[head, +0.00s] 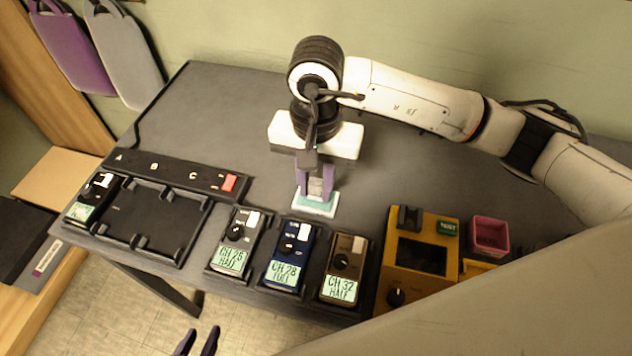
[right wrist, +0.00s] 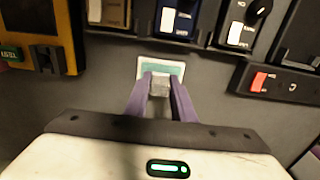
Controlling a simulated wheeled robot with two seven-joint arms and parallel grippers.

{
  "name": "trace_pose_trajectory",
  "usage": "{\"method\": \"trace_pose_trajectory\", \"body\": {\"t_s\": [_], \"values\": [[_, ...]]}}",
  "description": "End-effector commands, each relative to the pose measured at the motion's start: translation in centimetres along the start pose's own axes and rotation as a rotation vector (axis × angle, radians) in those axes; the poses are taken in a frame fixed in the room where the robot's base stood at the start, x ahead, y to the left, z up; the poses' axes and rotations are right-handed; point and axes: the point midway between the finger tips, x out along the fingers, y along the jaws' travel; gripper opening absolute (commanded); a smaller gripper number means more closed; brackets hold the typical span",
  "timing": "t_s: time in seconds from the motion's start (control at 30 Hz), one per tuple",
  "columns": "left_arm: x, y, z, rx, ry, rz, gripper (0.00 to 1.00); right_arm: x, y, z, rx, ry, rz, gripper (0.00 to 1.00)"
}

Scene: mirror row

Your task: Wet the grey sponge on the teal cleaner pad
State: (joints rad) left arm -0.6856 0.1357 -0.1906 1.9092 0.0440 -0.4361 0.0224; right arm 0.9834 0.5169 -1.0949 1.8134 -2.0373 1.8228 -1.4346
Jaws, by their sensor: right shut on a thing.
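The teal cleaner pad (head: 322,209), teal with a white rim, lies on the dark table below my right gripper (head: 316,192). It also shows in the right wrist view (right wrist: 147,68), just beyond the fingertips. My right gripper is shut on the grey sponge (right wrist: 160,84), a small light grey block between its purple fingers. The sponge is over or at the pad; I cannot tell whether they touch.
Several radio-like units, such as the blue one (head: 289,257), line the front edge. A black tray (head: 150,222) and a strip with a red switch (head: 228,183) are at left. A yellow device (head: 420,290) and pink box (head: 489,234) are at right. The table behind is clear.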

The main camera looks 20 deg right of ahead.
Motion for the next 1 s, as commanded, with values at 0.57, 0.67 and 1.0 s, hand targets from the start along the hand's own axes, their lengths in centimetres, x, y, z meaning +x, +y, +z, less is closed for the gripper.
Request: {"method": "trace_pose_trajectory", "body": {"t_s": [0.57,0.67,1.0], "values": [[-1.3,0.1,-1.2,0.0,-0.002,0.0,0.31,-4.1,0.0,0.0,0.001,0.001,0.001,0.05],[-1.6,0.2,-1.4,-0.001,-0.002,0.0,0.31,-4.9,0.0,0.0,0.0,0.0,0.001,0.05],[-2.1,0.2,-2.0,-0.001,-0.002,0.0,0.31,-6.9,0.1,0.0,0.0,-0.001,0.002,0.05]]}}
